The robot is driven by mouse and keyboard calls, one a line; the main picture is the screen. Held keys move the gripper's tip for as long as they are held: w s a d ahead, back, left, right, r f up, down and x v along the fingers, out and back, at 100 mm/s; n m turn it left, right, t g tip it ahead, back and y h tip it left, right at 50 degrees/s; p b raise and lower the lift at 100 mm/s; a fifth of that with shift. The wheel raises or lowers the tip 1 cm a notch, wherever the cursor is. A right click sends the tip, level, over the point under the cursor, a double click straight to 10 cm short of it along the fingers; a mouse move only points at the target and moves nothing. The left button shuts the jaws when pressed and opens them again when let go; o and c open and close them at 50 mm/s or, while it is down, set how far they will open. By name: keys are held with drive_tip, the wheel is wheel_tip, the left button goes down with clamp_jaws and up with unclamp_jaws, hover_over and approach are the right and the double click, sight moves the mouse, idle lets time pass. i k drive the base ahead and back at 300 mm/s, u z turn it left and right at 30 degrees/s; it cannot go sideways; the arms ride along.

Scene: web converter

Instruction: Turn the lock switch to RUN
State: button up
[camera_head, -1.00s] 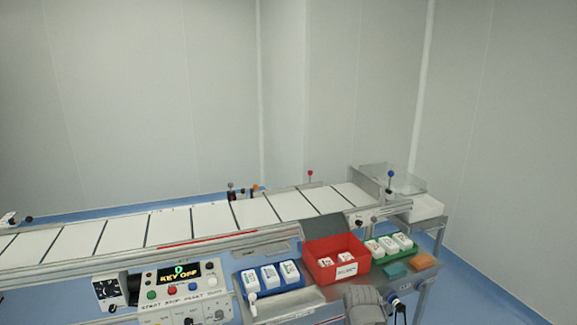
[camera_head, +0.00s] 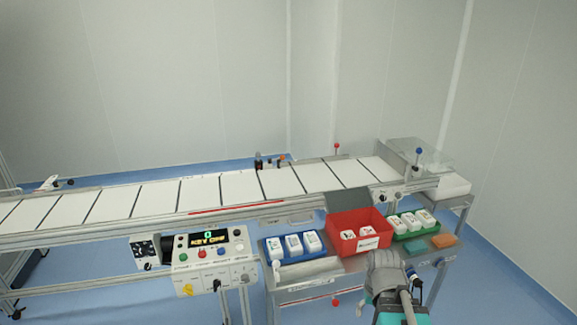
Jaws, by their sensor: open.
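The control panel (camera_head: 215,262) is at the lower left, on the near side of the conveyor. Its lit display (camera_head: 208,237) reads KEY OFF below a 0. A small dark switch (camera_head: 217,285) is on the panel's lower front; it looks like the lock switch, but its marking is too small to read. My grey and teal arm is at the lower right, in front of the red bin. My gripper (camera_head: 413,277) shows only in small part beside the arm, well right of the panel and apart from it. It is open, with nothing seen in it.
A long conveyor (camera_head: 230,190) with white sheets runs behind the panel. A blue tray (camera_head: 296,259), a red bin (camera_head: 343,245) and a green tray (camera_head: 410,234) hold white packs on the bench right of the panel. The floor before the panel is clear.

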sight(186, 290)
drive_tip(key=u, duration=1.4)
